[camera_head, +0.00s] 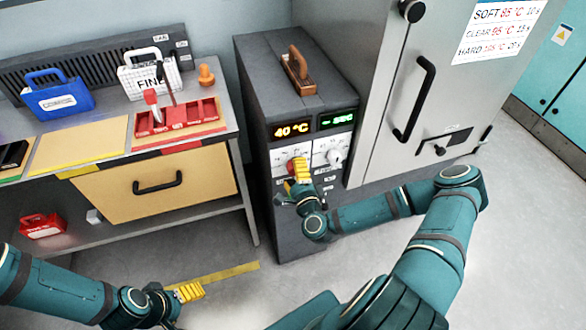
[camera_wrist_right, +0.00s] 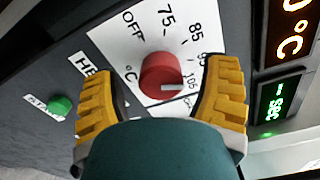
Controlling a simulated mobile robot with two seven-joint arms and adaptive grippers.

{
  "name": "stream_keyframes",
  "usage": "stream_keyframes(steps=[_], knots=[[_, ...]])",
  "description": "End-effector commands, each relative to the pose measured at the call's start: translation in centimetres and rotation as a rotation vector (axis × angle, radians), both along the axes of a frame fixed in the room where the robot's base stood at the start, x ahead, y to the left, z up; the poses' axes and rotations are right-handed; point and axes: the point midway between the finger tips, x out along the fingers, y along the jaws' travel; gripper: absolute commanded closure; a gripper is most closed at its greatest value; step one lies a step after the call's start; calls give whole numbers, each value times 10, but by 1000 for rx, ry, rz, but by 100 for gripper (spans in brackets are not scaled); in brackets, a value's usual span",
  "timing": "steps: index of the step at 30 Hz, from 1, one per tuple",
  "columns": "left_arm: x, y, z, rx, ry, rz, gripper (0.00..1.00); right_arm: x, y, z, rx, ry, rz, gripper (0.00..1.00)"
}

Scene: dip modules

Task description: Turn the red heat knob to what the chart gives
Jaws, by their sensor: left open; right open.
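The red heat knob (camera_wrist_right: 158,72) sits on a white dial plate marked OFF, 75, 85 and higher. Its white pointer mark faces right in the right wrist view, near what looks like 105; the exact mark is unclear. My right gripper (camera_head: 301,172) is open in front of the dial, its yellow fingers (camera_wrist_right: 165,68) on either side of the knob with gaps. The heat display (camera_head: 292,130) reads 40 °C. The chart (camera_head: 497,30) on the tall grey cabinet lists SOFT 85, CLEAR 95 and HARD, apparently 105. My left gripper (camera_head: 188,292) is open and empty, low over the floor.
A second dial (camera_head: 334,156) is right of the heat dial, below a green display (camera_head: 337,119). A green start button (camera_wrist_right: 61,105) is on the panel. The bench at left holds a blue carrier (camera_head: 57,94), a white FINE carrier (camera_head: 150,76) and a red rack (camera_head: 180,118).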

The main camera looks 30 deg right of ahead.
Motion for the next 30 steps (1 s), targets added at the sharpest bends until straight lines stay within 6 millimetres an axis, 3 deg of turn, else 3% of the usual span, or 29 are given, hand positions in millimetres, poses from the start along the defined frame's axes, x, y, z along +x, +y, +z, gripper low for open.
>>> stream_keyframes(steps=[9, 15, 21, 30], knots=[[0, 0, 0, 0, 0, 0, 26, -62, 14, -1, 3, 3, -1, 26], [0, 0, 0, 0, 0, 0, 26, -92, 21, 0, 2, 1, -3, 26], [0, 0, 0, 0, 0, 0, 26, -104, 25, 1, 1, -2, -2, 26], [0, 0, 0, 0, 0, 0, 26, -105, 25, 1, 0, -1, -2, 26]])
